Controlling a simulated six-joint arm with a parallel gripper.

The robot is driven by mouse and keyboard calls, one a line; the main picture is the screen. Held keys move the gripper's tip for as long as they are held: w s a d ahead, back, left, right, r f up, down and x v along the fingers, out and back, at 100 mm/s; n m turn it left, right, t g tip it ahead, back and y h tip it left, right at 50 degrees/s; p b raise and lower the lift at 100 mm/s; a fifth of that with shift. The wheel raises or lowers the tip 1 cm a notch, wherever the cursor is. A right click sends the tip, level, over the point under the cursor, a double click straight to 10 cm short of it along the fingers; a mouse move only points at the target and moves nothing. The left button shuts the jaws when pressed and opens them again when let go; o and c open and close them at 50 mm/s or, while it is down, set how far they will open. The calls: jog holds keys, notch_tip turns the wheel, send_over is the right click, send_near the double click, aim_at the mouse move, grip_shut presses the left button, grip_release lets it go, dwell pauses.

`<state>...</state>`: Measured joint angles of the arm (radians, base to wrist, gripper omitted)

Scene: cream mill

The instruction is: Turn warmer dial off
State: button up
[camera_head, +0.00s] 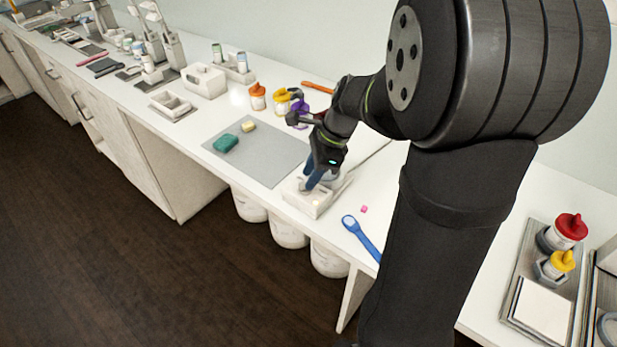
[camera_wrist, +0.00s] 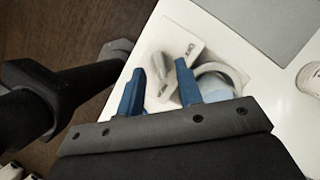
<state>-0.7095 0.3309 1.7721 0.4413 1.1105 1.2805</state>
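The white warmer (camera_head: 308,201) sits near the front edge of the counter, and its top also shows in the wrist view (camera_wrist: 190,33). My gripper (camera_head: 309,184) points down at the warmer's front part. In the wrist view my two blue fingers (camera_wrist: 160,67) are apart. A small pale grey piece, which looks like the dial (camera_wrist: 160,66), shows between the fingertips. I cannot tell whether they touch it. Small dark lettering is beside it, too small to read surely. A round, pale blue vessel sits in the warmer, partly hidden by the right finger.
Capped bottles stand behind. Bins hang below the counter.

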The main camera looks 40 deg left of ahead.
jog(key=shift+x, duration=0.95)
jog(key=shift+c, duration=0.2)
grip_shut()
